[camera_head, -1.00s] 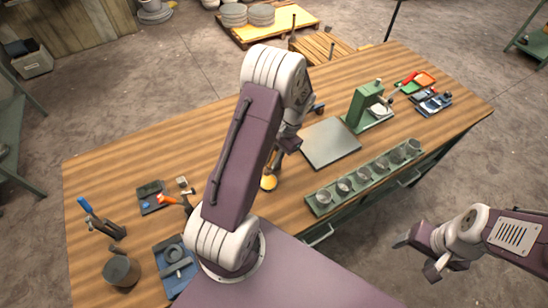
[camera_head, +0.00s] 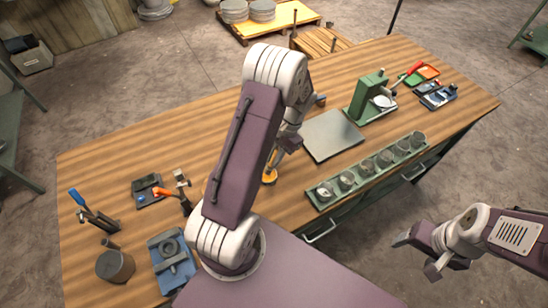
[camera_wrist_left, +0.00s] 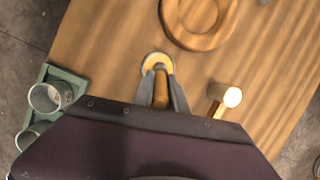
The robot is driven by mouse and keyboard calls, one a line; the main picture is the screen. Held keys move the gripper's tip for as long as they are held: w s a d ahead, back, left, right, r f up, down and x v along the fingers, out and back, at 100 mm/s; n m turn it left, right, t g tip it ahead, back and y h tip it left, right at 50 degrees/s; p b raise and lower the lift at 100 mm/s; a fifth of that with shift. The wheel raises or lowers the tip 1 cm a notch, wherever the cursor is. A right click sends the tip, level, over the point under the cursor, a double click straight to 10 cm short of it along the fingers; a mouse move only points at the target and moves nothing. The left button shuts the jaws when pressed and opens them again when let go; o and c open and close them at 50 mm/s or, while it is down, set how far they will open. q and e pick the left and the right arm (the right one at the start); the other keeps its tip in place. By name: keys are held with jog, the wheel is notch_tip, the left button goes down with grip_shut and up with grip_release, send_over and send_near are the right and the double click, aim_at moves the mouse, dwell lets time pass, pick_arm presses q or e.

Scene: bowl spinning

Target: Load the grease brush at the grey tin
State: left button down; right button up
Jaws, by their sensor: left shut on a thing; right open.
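My left gripper (camera_wrist_left: 163,98) is shut on the brush's wooden handle (camera_wrist_left: 160,90). In the wrist view the handle points at a small round grey-rimmed tin (camera_wrist_left: 145,67) with yellow grease inside. The brush's far end overlaps the yellow; whether it touches the grease I cannot tell. In the head view the yellow (camera_head: 270,178) shows just below my left gripper (camera_head: 285,148), partly hidden by my arm. My right gripper (camera_head: 420,252) is open and empty, off the table's front right side.
A green rack (camera_head: 318,204) of several metal cups lies along the front edge. A grey plate (camera_head: 333,134) and a green press (camera_head: 365,97) stand behind it. A wooden ring (camera_wrist_left: 171,30) and a pale-topped piece (camera_wrist_left: 232,97) lie near the tin. Tools and a dark canister (camera_head: 115,266) are at left.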

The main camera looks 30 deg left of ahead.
pick_arm(q)
jog(key=shift+f+b, duration=0.3)
jog(key=shift+f, duration=0.2)
dwell(0.3)
jog(key=shift+f, duration=0.1)
dwell(1.1)
notch_tip(320, 180, up, 7)
jog(key=p, duration=0.7)
dwell(0.3)
